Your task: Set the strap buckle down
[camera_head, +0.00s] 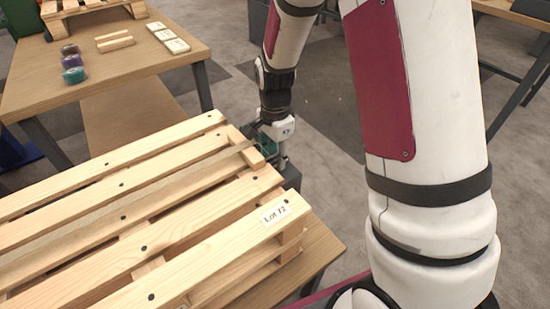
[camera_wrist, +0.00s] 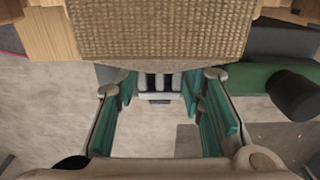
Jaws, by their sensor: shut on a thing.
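The strap buckle (camera_wrist: 157,84), grey with dark slots, is between the teal finger pads of my gripper (camera_wrist: 158,98) in the wrist view. My gripper is shut on it. In the head view, my gripper (camera_head: 279,150) is just beyond the right end of the wooden pallet (camera_head: 195,228); the buckle cannot be made out there. A woven tan strap (camera_wrist: 160,30) fills the top of the wrist view, just above the buckle. In the head view, a thin greyish strap (camera_head: 150,189) lies along the pallet top toward my gripper.
The pallet carries a "Lot 12" label (camera_head: 275,213) and rests on a wooden table (camera_head: 322,244). A second table (camera_head: 120,75) holds tape rolls (camera_head: 73,68), wooden blocks and white cards. A green body with a black knob (camera_wrist: 292,92) is right of my fingers. Grey floor lies below.

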